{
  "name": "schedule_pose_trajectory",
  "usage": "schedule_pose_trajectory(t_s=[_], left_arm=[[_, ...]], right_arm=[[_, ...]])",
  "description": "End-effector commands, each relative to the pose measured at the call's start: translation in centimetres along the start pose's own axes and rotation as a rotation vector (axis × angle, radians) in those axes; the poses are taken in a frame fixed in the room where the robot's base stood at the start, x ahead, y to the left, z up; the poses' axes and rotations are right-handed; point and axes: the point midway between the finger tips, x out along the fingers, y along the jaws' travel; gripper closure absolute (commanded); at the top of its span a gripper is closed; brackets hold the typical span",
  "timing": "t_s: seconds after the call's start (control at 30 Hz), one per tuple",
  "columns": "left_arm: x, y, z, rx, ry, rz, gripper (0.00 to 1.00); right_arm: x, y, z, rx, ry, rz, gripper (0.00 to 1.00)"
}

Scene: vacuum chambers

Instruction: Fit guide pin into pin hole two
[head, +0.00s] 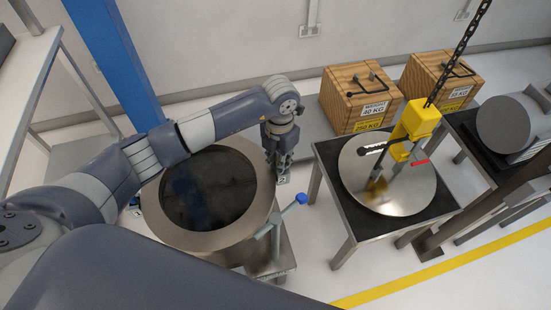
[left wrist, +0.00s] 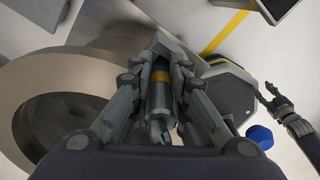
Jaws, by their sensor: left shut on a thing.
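My left gripper (head: 281,165) is beside the right rim of the round metal chamber (head: 260,205). In the left wrist view, its fingers (left wrist: 164,75) are shut on the guide pin (left wrist: 159,97), a silvery cylinder with a yellow band. In the head view the gripper hides most of the pin. A small plate marked 2 (head: 283,180) shows just below the gripper. The hole itself is hidden, and I cannot tell whether the pin touches it. My right gripper (left wrist: 272,100) appears dark and small at the right of the left wrist view; its opening is unclear.
A blue-knobbed handle (head: 301,198) stands close to the chamber's right side. A round steel lid (head: 410,195) lies on a table (head: 335,185) under a yellow lifting block (head: 415,122) and chain. Wooden weight crates (head: 358,97) stand behind. A blue post (head: 115,60) rises at left.

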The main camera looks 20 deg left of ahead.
Motion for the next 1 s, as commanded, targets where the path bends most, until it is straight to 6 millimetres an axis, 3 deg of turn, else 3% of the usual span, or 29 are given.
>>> schedule_pose_trajectory(t_s=[0.03, 0.07, 0.1, 0.17, 0.37, 0.63, 1.0], left_arm=[[0.6, 0.2, -0.1, -0.004, 0.0, 0.005, 1.0], [0.7, 0.2, -0.1, -0.004, 0.001, 0.006, 0.82], [0.6, 0.2, -0.1, -0.004, 0.002, 0.006, 0.73], [0.6, 0.2, -0.1, -0.004, 0.001, 0.006, 0.64], [0.4, 0.3, 0.0, -0.004, -0.003, 0.007, 0.64], [-0.8, 0.3, 0.1, -0.003, -0.007, 0.006, 0.64], [-8.4, 0.3, 0.2, -0.003, -0.01, 0.007, 0.64]], right_arm=[[0.1, -0.1, -0.4, 0.001, 0.006, -0.001, 0.6], [0.1, -0.2, -0.6, 0.001, 0.008, -0.002, 0.6], [0.1, -0.2, -0.6, 0.001, 0.01, -0.002, 0.6], [0.0, -0.1, -0.5, 0.001, 0.008, -0.002, 0.6], [0.0, 0.4, 0.8, -0.002, -0.01, 0.004, 0.6], [0.0, 0.4, 0.7, -0.002, -0.009, 0.005, 0.6], [0.8, 0.4, 0.4, -0.002, -0.003, 0.005, 0.6]])
